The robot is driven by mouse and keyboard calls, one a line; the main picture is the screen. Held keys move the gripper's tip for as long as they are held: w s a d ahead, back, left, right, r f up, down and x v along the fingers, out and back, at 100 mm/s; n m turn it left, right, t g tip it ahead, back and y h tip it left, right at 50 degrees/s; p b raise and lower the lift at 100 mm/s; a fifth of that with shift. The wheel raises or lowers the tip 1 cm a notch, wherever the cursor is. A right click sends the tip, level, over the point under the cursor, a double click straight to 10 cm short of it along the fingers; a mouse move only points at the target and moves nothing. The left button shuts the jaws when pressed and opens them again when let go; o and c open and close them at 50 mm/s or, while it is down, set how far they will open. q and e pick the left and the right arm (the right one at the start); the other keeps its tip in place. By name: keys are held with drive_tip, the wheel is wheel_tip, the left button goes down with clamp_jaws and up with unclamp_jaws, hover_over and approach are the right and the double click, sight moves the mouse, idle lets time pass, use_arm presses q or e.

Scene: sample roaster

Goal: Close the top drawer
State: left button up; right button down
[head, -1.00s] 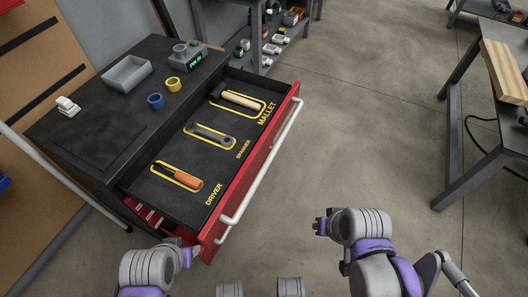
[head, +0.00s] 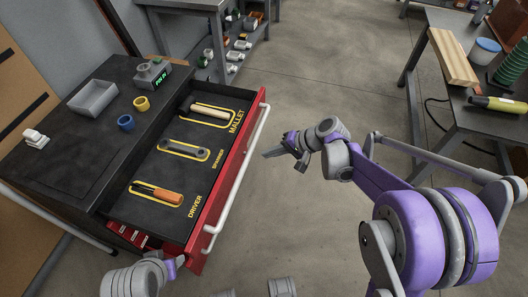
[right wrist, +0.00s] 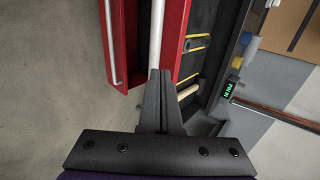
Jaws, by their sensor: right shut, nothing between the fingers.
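The top drawer of the dark cabinet stands pulled out, with a red front (head: 200,250) and a long white bar handle (head: 243,165). Inside its dark tray lie a mallet (head: 210,111), a spanner (head: 184,149) and an orange-handled driver (head: 166,195) in yellow outlines. My right gripper (head: 266,154) is shut and empty, in front of the drawer and close to the handle's middle. In the right wrist view its fingertips (right wrist: 160,74) overlap the handle (right wrist: 157,35); contact is unclear. My left gripper (head: 176,263) is by the near corner of the red front, small and partly out of sight.
The cabinet top (head: 80,150) bears a grey bin (head: 93,98), blue and yellow rings, a white item and a device with a green display (head: 155,73). A workbench (head: 465,105) with a wooden block stands at right.

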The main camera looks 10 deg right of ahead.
sight(234, 157)
drive_tip(key=b+x, duration=0.1)
drive_tip(key=x, duration=0.6)
drive_tip(key=shift+w+a+f, duration=0.1)
drive_tip(key=shift+a+f, duration=0.1)
drive_tip(key=shift+f, duration=0.15)
drive_tip(key=shift+w+a+b, duration=0.2)
drive_tip(key=shift+w+a, duration=0.1)
drive_tip(key=shift+a, duration=0.25)
drive_tip(key=shift+w+a+b, duration=0.15)
drive_tip(key=shift+w+a, duration=0.2)
drive_tip(key=shift+a, duration=0.2)
drive_tip(key=shift+w+a, duration=0.4)
drive_tip(key=shift+a, duration=0.25)
drive_tip(key=shift+w+a+r, duration=0.1)
drive_tip(key=shift+w+a, duration=0.05)
drive_tip(key=shift+a, duration=0.2)
drive_tip(key=w+a, duration=0.4)
drive_tip(key=a, duration=0.4)
drive_tip(key=w+a, duration=0.5)
drive_tip(key=a, duration=0.3)
drive_tip(key=w+a, duration=0.5)
drive_tip(key=a, duration=0.3)
drive_tip(key=shift+a, duration=0.1)
